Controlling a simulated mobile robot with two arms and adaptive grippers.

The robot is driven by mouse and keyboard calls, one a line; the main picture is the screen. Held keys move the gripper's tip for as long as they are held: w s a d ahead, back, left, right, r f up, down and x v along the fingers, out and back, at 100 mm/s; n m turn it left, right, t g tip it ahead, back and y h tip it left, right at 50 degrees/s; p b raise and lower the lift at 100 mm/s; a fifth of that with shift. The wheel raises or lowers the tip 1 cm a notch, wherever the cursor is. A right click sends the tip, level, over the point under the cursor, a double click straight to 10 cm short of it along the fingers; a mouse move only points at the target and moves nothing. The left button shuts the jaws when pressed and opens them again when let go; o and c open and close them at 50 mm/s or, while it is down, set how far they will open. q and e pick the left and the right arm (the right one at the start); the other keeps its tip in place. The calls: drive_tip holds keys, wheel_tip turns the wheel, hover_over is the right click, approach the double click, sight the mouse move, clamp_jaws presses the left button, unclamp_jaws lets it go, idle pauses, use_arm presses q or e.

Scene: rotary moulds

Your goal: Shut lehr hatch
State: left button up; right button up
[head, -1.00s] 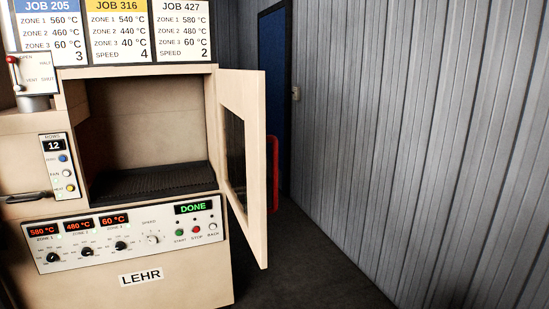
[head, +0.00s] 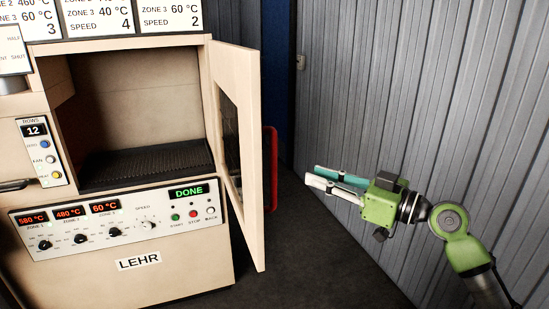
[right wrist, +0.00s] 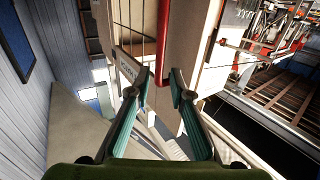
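The lehr (head: 150,280) is a cream oven on the left of the head view, with an empty-looking dark chamber. Its hatch (head: 251,100), a cream door with a dark window, hangs on the right side of the opening. The hatch stands wide open, swung out toward me. My right gripper (head: 312,176) is to the right of the hatch, apart from it, with its fingers pointing left toward it. In the right wrist view its two teal fingers (right wrist: 159,80) are apart with nothing between them. My left gripper is not in view.
A control panel (head: 110,228) below the opening reads DONE. A corrugated grey wall (head: 400,90) closes off the right side. Dark floor (head: 310,270) lies free between hatch and wall.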

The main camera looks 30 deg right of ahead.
sight(276, 163)
drive_tip(key=p+x, duration=0.5)
drive_tip(key=x, duration=0.7)
drive_tip(key=shift+s+a+r+p, duration=0.1)
drive_tip(key=shift+a+r+p, duration=0.05)
drive_tip(key=shift+p, duration=0.25)
drive_tip(key=shift+w+a, duration=0.2)
drive_tip(key=shift+w, duration=0.35)
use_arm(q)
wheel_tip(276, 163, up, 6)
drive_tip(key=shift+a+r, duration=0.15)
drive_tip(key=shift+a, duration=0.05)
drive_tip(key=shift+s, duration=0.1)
use_arm(e)
clamp_jaws()
